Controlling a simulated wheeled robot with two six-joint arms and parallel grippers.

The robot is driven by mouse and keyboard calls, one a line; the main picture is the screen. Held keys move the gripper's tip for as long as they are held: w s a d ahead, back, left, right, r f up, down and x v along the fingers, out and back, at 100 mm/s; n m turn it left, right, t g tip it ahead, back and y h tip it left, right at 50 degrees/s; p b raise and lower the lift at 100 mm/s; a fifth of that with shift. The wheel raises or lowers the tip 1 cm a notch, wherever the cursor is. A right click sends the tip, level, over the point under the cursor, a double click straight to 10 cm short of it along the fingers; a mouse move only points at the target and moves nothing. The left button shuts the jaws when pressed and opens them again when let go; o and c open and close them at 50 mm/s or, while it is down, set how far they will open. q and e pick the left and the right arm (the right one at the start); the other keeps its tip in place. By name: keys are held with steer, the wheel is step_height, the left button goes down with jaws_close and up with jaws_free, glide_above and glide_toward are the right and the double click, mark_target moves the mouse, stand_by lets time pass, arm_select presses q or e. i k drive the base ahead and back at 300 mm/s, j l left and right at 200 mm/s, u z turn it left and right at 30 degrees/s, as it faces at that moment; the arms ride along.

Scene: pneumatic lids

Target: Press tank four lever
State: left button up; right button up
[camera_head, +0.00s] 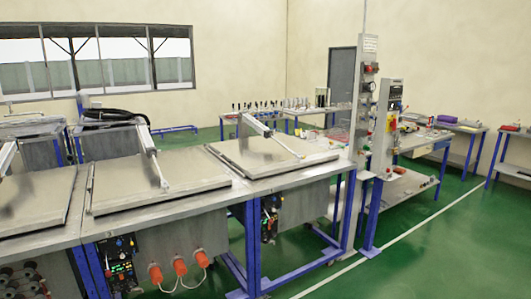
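Three flat metal tank lids lie in a row on a blue-framed bench: a left lid (35,205), a middle lid (125,192) and a right lid (270,158). All look shut. A slanted pneumatic arm reaches onto the middle lid (152,158) and another onto the right lid (272,134). Several small upright, lever-like handles (258,105) stand behind the right lid; they are too small to tell apart. I see no number marking tank four, so I cannot tell which lever is its own. Neither of my grippers is in view.
Control panels (118,260) and (268,218) sit under the bench, beside orange plugs (180,265). Grey control posts (362,105) and (386,125) stand at the bench's right end. More work tables (425,140) stand behind. The green floor (430,240) at right is clear.

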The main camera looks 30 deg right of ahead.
mark_target(270, 221)
steer(key=i+l, duration=0.45)
steer(key=i+l+z, duration=0.1)
steer(key=i+l, duration=0.35)
steer(key=i, duration=0.2)
steer(key=i+l, duration=0.4)
steer(key=i, duration=0.15)
